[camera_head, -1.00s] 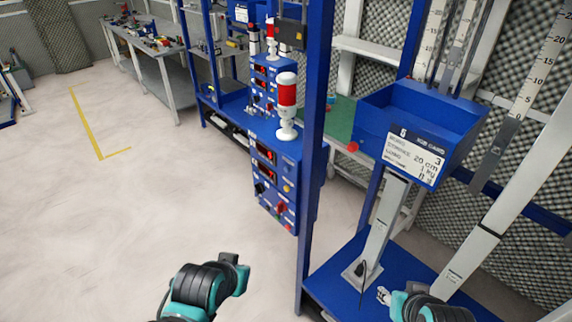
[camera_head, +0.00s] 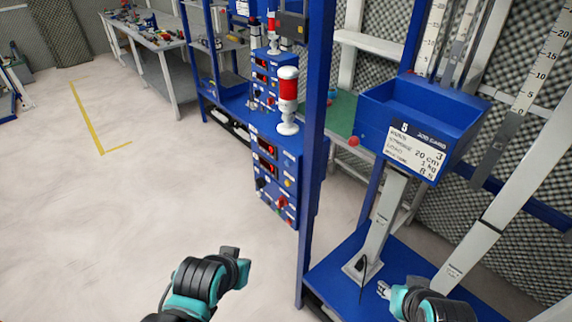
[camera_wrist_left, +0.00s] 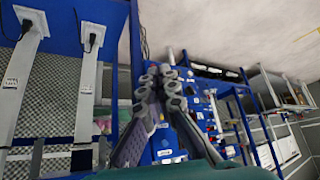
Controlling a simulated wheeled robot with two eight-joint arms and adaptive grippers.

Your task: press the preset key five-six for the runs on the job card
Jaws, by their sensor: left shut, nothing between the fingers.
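The job card (camera_head: 415,152) is a white label on the front of a blue bin at the right of the head view. It shows 5 and 3 at its top corners and lines reading 20 cm and 1 kg; its smallest print is blurred. The blue control box (camera_head: 290,160) has red displays and small coloured keys and knobs, with key labels too small to read. My left gripper (camera_wrist_left: 166,78) is shut and empty in the left wrist view, its fingers seen against the blue equipment. My right arm (camera_head: 428,302) shows at the lower right; its finger state is unclear.
A blue upright post (camera_head: 313,150) stands beside the control box. A red-and-white beacon (camera_head: 288,100) tops the box. A second blue control box (camera_head: 264,75) and a workbench (camera_head: 165,65) stand farther back.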

